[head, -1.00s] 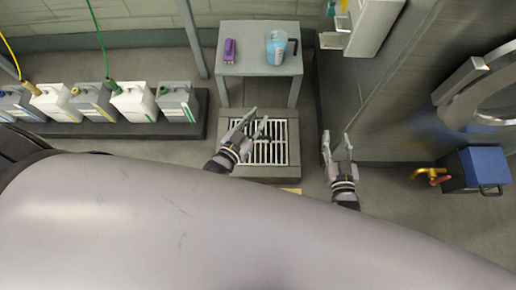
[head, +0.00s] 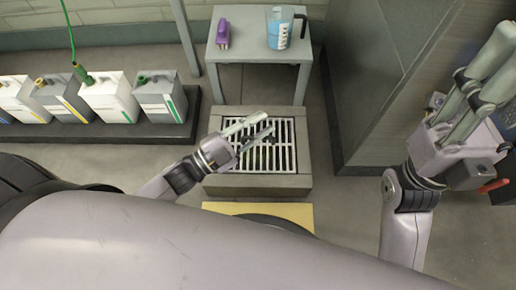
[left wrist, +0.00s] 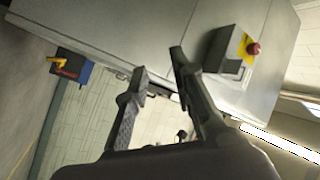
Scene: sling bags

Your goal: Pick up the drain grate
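The drain grate (head: 284,158) is a pale slatted panel set in a grey block (head: 258,184) on the floor, in the middle of the head view. My left gripper (head: 269,122) is above the grate from the left, its fingers pointing right and covering part of the slats. Its fingers are apart with nothing between them; the left wrist view also shows this gripper (left wrist: 159,62) open and empty. I cannot tell its height above the grate, and the wrist view does not show the grate. My right gripper (head: 508,62) is raised at the far right, fingers apart and empty.
A grey table (head: 256,72) behind the grate bears a purple object (head: 223,34) and a blue jug (head: 279,28). Several canisters stand on a dark platform (head: 95,132) at left. A metal cabinet (head: 375,100) stands to the right. A yellow patch (head: 300,212) lies in front.

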